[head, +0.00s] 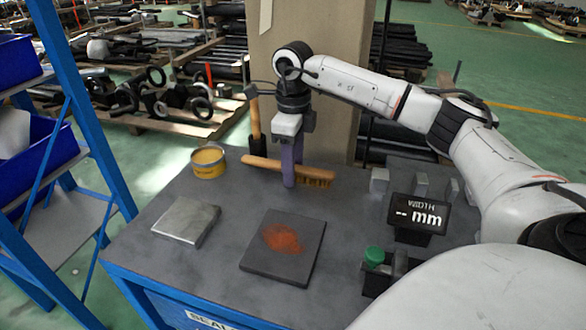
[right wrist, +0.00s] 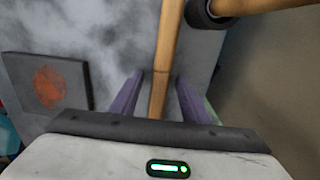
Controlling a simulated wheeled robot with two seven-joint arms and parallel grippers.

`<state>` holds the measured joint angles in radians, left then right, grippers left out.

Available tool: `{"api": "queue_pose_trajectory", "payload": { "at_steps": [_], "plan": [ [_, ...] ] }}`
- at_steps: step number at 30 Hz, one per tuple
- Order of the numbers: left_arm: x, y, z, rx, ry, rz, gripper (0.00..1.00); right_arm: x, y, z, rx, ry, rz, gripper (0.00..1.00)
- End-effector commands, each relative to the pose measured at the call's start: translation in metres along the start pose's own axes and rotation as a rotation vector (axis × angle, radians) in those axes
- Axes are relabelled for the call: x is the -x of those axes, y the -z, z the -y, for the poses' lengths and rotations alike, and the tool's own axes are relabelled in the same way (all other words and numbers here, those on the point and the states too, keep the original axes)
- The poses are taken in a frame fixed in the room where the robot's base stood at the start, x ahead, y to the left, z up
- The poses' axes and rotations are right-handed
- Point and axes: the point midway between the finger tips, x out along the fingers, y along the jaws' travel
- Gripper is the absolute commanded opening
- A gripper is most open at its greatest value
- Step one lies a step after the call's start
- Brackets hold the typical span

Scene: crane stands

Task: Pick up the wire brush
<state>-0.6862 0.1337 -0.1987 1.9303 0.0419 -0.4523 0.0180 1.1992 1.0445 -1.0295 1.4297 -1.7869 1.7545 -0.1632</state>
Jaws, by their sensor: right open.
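The wire brush (head: 262,164) lies on the grey workbench top, its long wooden handle to the left and its brown bristles to the right in the head view. My right gripper (head: 291,182) points down at the brush around its middle. In the right wrist view the brush handle (right wrist: 161,75) runs between the two spread purple fingers of my right gripper (right wrist: 160,88), with a gap on each side. The bristle end is hidden there behind the gripper body. My left gripper is in neither view.
A hammer (head: 254,118) stands just behind the brush handle. A yellow tin (head: 208,163), a metal block (head: 186,220), a dark plate with a rust patch (head: 260,262), a width display (head: 417,213) and a green-capped item (head: 374,256) stand around. A blue shelf rack (head: 85,110) is at left.

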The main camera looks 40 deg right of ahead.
Motion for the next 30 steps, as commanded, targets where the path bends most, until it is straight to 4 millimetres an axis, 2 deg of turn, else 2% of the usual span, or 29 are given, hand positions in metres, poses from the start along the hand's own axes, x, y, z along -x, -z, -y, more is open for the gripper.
{"api": "queue_pose_trajectory", "payload": {
  "at_steps": [4, 5, 12, 23, 26, 30],
  "plan": [
    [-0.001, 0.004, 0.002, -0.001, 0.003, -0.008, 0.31, 0.000, 0.000, 0.000, 0.000, 0.000, 0.000, 0.42],
    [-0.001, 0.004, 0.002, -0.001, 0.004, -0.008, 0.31, 0.000, 0.000, 0.000, 0.000, 0.000, 0.000, 0.39],
    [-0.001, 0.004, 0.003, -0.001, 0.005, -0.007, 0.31, 0.000, 0.000, 0.000, 0.000, 0.000, 0.000, 0.00],
    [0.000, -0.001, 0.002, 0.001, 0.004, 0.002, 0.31, 0.005, 0.000, 0.000, 0.000, 0.000, 0.001, 0.00],
    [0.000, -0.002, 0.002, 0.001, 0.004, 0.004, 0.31, 0.014, -0.001, 0.000, 0.000, 0.000, 0.002, 0.00],
    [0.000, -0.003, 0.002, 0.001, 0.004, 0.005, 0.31, 0.035, -0.001, 0.000, 0.000, 0.000, 0.005, 0.00]
  ]
}}
